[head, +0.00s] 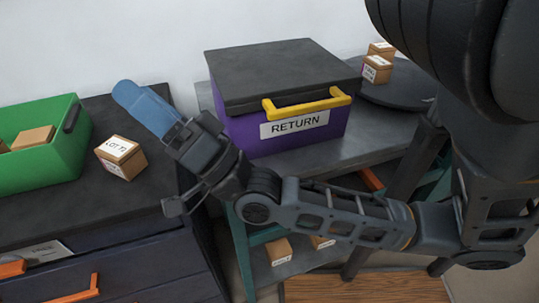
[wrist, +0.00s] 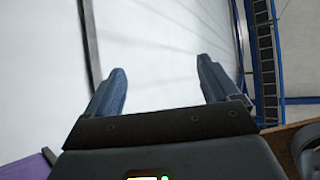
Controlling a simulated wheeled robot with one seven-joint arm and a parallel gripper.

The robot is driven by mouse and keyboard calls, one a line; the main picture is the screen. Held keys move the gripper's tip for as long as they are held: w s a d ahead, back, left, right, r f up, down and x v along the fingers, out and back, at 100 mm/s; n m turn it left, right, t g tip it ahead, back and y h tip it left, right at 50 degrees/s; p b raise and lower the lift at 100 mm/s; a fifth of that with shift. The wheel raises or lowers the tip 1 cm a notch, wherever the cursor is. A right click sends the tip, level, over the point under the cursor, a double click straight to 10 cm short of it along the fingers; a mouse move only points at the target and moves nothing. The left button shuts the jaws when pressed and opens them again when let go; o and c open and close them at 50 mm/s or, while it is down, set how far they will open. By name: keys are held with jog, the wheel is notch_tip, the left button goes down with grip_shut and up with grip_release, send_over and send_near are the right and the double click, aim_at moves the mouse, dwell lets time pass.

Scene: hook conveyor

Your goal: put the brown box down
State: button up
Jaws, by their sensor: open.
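My gripper (head: 124,92) points up and left above the gap between the dark cabinet and the grey shelf unit. In the wrist view its blue fingers stand wide apart, with nothing between them (wrist: 162,82). A small brown box (head: 121,158) with a white label reading like "LOT 72" sits on the cabinet top, below and left of the fingers and apart from them. Other brown boxes show too; I cannot tell which one the task means. One (head: 33,137) lies in the green crate, and one (head: 377,69) stands on the black round plate.
The open green crate (head: 62,168) stands left on the cabinet (head: 85,207). A purple bin (head: 240,136) with a black lid, yellow handle and "RETURN" label sits on the shelf unit, behind my arm. More brown boxes (head: 279,251) lie on its lower shelf. An orange-handled drawer is partly open.

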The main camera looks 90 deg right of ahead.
jog(key=s+a+f+n+g+y, duration=0.3)
jog(key=s+a+f+n+g, duration=0.2)
jog(key=s+a+f+n, duration=0.1)
jog(key=s+a+f+n+g+y, duration=0.4)
jog(key=s+a+f+n+g, duration=0.1)
jog(key=s+f, duration=0.5)
notch_tip(320, 180, down, 2)
jog(key=a+n, duration=0.1)
jog(key=a, duration=0.1)
jog(key=shift+a+g, duration=0.35)
jog(key=shift+g, duration=0.05)
